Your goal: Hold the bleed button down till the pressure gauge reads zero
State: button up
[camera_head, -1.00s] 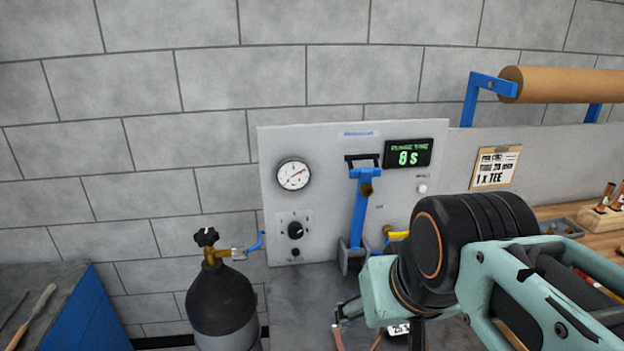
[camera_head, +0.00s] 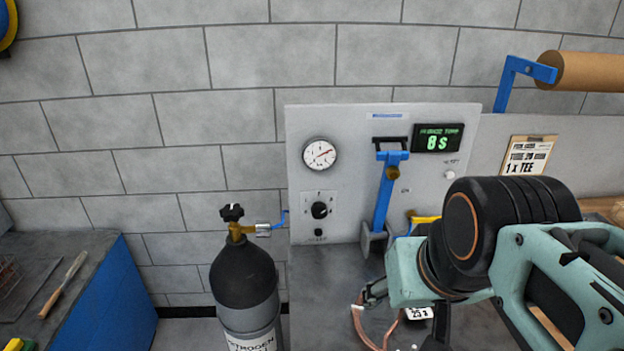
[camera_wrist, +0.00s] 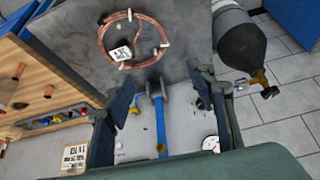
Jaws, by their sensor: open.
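The pressure gauge (camera_head: 320,154) is a round white dial on the upper left of the grey panel. Its red needle points up and right; the numbers are too small to read. Below it are a black knob (camera_head: 319,210) and a small black button (camera_head: 318,233). A white button (camera_head: 449,174) sits under the green display. The labels are too blurred to tell which is the bleed button. My gripper (camera_head: 405,312) is open and empty in front of the panel, over the bench, touching neither button. In the wrist view its fingers (camera_wrist: 160,85) are spread, with the gauge (camera_wrist: 210,143) beyond.
A blue lever (camera_head: 386,195) stands out from the panel. The display (camera_head: 437,138) reads 8 s. A dark gas cylinder (camera_head: 245,285) stands left of the bench. A copper coil (camera_wrist: 130,40) with a tag lies on the bench. A clipboard (camera_head: 527,155) hangs at right.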

grip_shut()
dwell(1.4)
